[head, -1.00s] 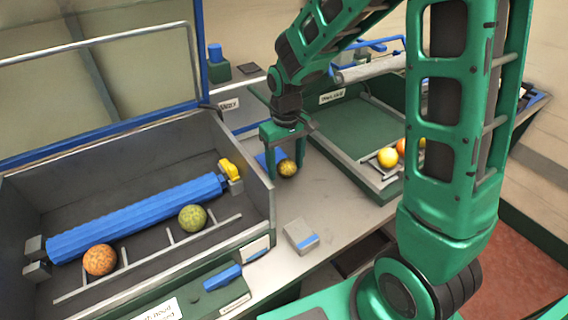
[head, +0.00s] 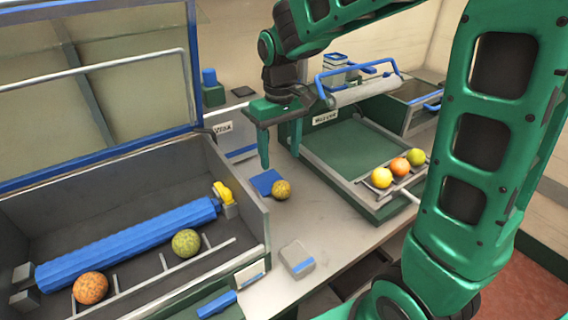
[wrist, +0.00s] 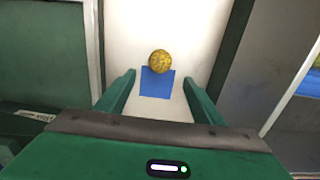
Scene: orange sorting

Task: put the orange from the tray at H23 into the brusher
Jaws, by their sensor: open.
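My gripper (head: 280,158) is open and empty above the counter; it also shows in the wrist view (wrist: 160,82). A mottled yellow-brown fruit (head: 281,190) lies on the counter at the edge of a flat blue square (head: 264,180), below and apart from the fingers. In the wrist view the fruit (wrist: 160,61) sits just past the square (wrist: 157,84). The grey box with a blue roller (head: 130,240), perhaps the brusher, holds a speckled orange fruit (head: 90,288) and a green mottled fruit (head: 186,243). I cannot read any label as H23.
A small grey box (head: 297,259) stands on the counter. The box's raised lid (head: 100,80) stands at the left.

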